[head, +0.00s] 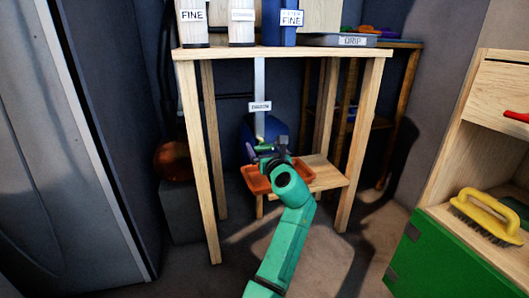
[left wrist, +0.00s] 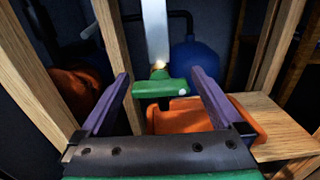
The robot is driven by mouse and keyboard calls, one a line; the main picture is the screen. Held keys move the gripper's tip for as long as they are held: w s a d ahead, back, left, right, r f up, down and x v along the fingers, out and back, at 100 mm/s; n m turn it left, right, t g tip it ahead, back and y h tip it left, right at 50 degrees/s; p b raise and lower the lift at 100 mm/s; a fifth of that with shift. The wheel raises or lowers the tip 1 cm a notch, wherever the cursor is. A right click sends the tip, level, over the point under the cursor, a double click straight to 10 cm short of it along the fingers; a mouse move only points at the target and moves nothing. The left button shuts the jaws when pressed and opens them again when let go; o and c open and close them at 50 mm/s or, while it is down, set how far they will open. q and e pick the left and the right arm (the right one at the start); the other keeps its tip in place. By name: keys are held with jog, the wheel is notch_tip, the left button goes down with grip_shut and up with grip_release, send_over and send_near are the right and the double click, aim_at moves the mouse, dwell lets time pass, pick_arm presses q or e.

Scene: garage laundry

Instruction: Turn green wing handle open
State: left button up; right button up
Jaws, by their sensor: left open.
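The green wing handle (left wrist: 160,88) sits at the lower end of a pale vertical pipe (left wrist: 156,35), with a brass-coloured part just above it. Its wing lies crosswise in the left wrist view. In the head view the handle (head: 264,147) is small and partly hidden by my left gripper (head: 270,150). My left gripper is open, and its two purple fingers (left wrist: 160,76) stand one on each side of the handle, with gaps showing on both sides. My right gripper is not in view.
An orange tray (head: 257,182) sits below the handle on a low wooden shelf (head: 325,178). Wooden stand legs (head: 210,160) flank the pipe. A blue round vessel (left wrist: 195,62) is behind. A green box (head: 435,265) and yellow brush (head: 487,215) are at right.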

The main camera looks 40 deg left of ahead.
pick_arm(q)
jog(key=c, duration=1.2)
